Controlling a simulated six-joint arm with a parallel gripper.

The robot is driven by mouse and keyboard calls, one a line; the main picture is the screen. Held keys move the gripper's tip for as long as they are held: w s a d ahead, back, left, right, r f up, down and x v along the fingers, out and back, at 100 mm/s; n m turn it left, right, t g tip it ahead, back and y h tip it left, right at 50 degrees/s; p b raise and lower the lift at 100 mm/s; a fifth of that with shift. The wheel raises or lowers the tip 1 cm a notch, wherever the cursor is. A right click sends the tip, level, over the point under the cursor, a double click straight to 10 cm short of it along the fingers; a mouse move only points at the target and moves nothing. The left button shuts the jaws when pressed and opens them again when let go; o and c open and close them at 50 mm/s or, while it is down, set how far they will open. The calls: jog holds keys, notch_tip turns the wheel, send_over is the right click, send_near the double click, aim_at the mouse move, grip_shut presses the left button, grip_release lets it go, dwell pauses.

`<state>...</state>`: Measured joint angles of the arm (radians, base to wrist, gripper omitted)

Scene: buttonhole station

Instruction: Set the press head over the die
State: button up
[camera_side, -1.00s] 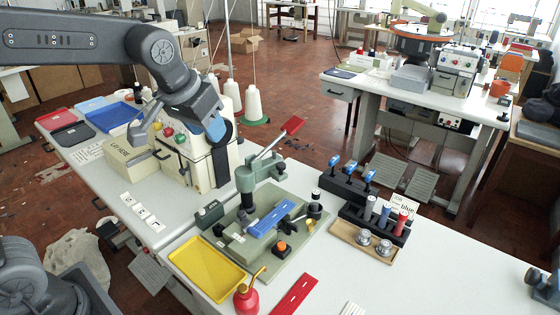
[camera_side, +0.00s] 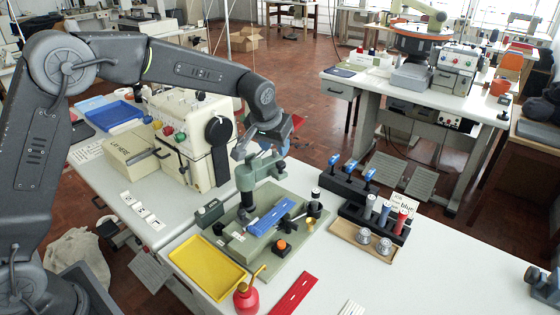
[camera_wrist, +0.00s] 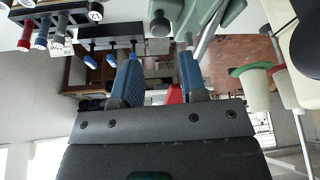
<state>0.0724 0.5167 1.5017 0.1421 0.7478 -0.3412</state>
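The green press (camera_side: 247,200) stands on a grey-green base plate (camera_side: 216,240). Its green press head (camera_side: 262,172) also shows in the wrist view (camera_wrist: 218,14). In the wrist view the red handle (camera_wrist: 174,95) shows between the fingers. My gripper (camera_side: 264,148) is just above the press head, its blue-padded fingers (camera_wrist: 157,75) apart. I cannot tell whether they touch the handle. A blue strip (camera_side: 270,217) lies on the base. A dark post (camera_side: 314,205) stands at its right; I cannot tell which part is the die.
A cream machine (camera_side: 190,125) stands left of the press. A dark tool rack (camera_side: 345,185) and a wooden tray (camera_side: 362,240) are to the right. A yellow tray (camera_side: 207,267), a red oil can (camera_side: 246,298) and a red strip (camera_side: 294,294) lie in front.

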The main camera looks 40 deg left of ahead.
aim_at(281, 163)
jog(key=x, duration=0.7)
jog(key=shift+w+f, duration=0.1)
jog(key=shift+c, duration=0.3)
grip_shut()
